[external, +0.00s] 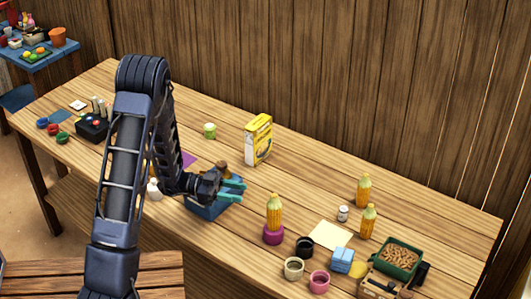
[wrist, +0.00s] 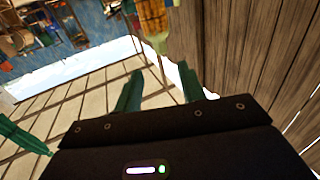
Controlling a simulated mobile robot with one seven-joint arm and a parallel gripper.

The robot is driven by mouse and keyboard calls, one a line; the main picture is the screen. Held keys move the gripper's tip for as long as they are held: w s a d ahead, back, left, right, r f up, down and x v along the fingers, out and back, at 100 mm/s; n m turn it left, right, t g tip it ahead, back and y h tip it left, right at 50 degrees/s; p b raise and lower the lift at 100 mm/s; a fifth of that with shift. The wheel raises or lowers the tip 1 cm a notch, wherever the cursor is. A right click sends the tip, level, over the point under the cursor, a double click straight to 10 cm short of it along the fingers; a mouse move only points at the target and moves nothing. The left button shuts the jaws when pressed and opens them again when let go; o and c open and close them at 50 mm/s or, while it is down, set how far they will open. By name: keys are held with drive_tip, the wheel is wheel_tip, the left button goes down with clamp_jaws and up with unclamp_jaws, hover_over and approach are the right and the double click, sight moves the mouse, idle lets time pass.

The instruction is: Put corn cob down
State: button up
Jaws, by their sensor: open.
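A yellow corn cob (external: 274,211) stands upright on or in a magenta cup (external: 273,236) near the table's middle. In the wrist view a corn cob (wrist: 152,17) shows at the top, beyond my open fingers (wrist: 159,88).
Dark, cream and pink cups, a light-blue block (external: 343,261) and a green crate (external: 414,263) crowd the right front. A pale yellow sheet (external: 330,235) lies flat. The back right tabletop is clear.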

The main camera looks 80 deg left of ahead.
drive_tip(key=w+d+r+g+y, duration=0.1)
drive_tip(key=w+d+r+y, duration=0.15)
drive_tip(key=w+r, duration=0.35)
drive_tip(key=w+d+r+g+y, duration=0.1)
drive_tip(key=w+d+r+y, duration=0.1)
drive_tip(key=w+r+y, duration=0.45)
drive_tip(key=w+d+r+n+g+y, duration=0.2)
drive_tip(key=w+d+r+n+g, duration=0.1)
drive_tip(key=d+r, duration=0.6)
drive_tip(key=s+d+r+g+h, duration=0.1)
drive_tip(key=s+d+g+h, duration=0.1)
drive_tip(key=s+d, duration=1.1)
drive_tip(key=s+d+r+n+g+h, duration=0.1)
drive_tip(key=s+d+g, duration=0.4)
drive_tip(key=s+d, duration=0.8)
drive_tip(key=d+r+h, duration=0.1)
drive_tip(key=d, duration=0.4)
drive_tip(key=shift+s+n, duration=0.3)
drive_tip(key=shift+s, duration=0.05)
